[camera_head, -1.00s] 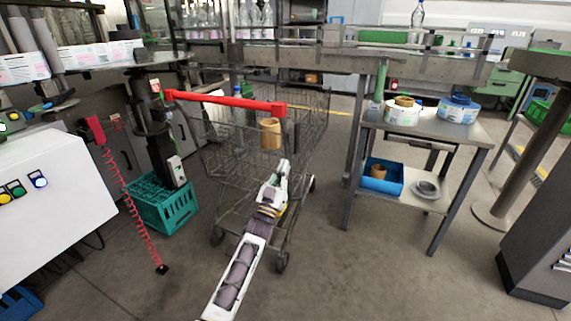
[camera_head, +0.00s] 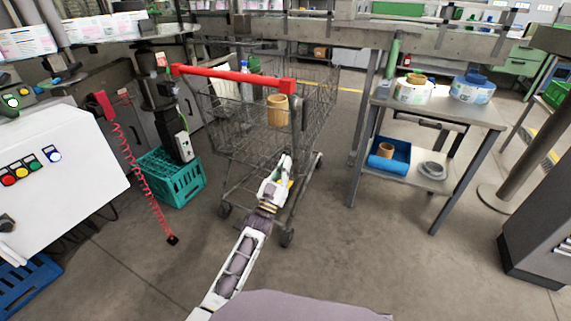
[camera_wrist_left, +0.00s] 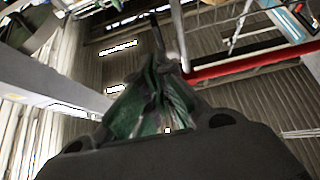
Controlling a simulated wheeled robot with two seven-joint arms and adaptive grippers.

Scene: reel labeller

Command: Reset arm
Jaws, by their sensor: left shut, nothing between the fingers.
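My left arm reaches up from the bottom middle of the head view. My left gripper (camera_head: 287,158) is at its far end, in front of the cart's near side and just below the tan cardboard core. It is shut and empty. In the left wrist view the closed fingers (camera_wrist_left: 160,70) are dark and blurred, with a red bar behind them. The wire cart (camera_head: 255,140) has a red handle (camera_head: 230,78). The tan core (camera_head: 278,110) sits at its near end, below the handle. My right gripper is not in view.
A side table (camera_head: 440,108) on the right carries label reels (camera_head: 472,90), with a blue bin (camera_head: 388,155) on its lower shelf. A green crate (camera_head: 170,178) stands left of the cart. A white control box (camera_head: 60,180) is at far left. The floor right of my arm is clear.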

